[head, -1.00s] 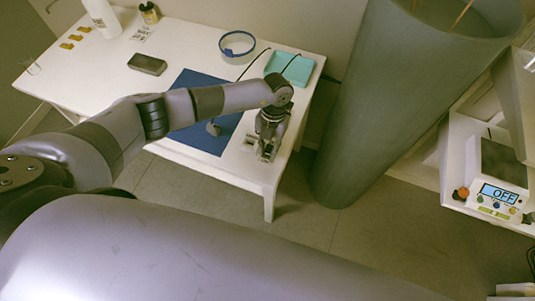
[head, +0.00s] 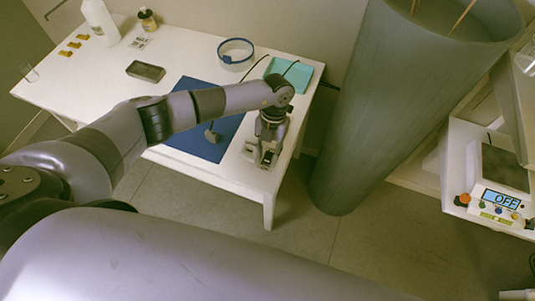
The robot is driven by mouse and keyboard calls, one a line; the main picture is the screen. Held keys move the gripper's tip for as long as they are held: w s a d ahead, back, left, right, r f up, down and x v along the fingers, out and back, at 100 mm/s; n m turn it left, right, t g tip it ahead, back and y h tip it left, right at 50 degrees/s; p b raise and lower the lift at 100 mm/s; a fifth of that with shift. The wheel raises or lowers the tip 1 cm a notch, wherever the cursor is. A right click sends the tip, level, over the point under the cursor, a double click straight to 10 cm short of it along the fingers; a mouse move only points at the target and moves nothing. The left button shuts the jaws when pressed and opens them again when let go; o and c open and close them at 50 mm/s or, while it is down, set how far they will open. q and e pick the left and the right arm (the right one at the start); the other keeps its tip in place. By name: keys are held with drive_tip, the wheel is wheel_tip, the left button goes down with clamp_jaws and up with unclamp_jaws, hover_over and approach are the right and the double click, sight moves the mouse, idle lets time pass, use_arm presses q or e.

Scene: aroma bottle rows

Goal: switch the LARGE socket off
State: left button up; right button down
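My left gripper (head: 266,153) reaches down at the front right corner of the white table (head: 190,165). Its fingers look apart, one on each side of a small dark and pale item. This item, with white parts beside it, sits where a socket could be, but the gripper covers most of it. I cannot tell which socket is the large one, or its switch position. I cannot tell whether the fingers touch it. My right gripper is not in view.
A blue mat (head: 190,148) with a small grey tool (head: 212,134) lies left of the gripper. A teal tray (head: 300,73), blue-rimmed dish (head: 236,59) and dark cable are behind. A tall grey bin (head: 385,110) stands right. A device display (head: 500,199) reads OFF.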

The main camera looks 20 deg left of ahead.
sight(272, 153)
use_arm(q)
drive_tip(key=v, duration=1.1)
drive_tip(key=shift+r, duration=0.1)
